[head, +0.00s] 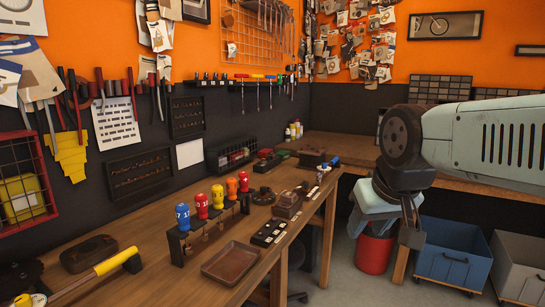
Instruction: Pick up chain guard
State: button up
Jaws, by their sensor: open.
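I cannot single out the chain guard for certain among the parts on the wooden workbench (150,262). A dark brown, rounded flat part (89,254) lies on the bench at the left. A shallow brown tray (231,263) lies near the bench's front edge. My arm comes in from the right, and my gripper (411,232) hangs downward at its end, right of the bench and clear of it. The gripper is open, and I see nothing held in it. It is seen partly from the side, so one finger is mostly hidden.
A rack with blue, yellow, red and orange-topped tools (183,218) stands mid-bench. A yellow-handled tool (115,262) lies at the left. Below my arm are a red bucket (374,253), a blue bin (455,255) and a grey bin (520,265). Tools cover the wall.

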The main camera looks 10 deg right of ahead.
aim_at(272, 156)
jog(key=z, duration=0.05)
jog(key=i, duration=0.35)
jog(key=u, duration=0.1)
jog(key=k, duration=0.5)
jog(key=u, duration=0.9)
jog(key=i, duration=0.1)
jog(key=z, duration=3)
jog(key=i, duration=1.45)
jog(key=u, duration=1.25)
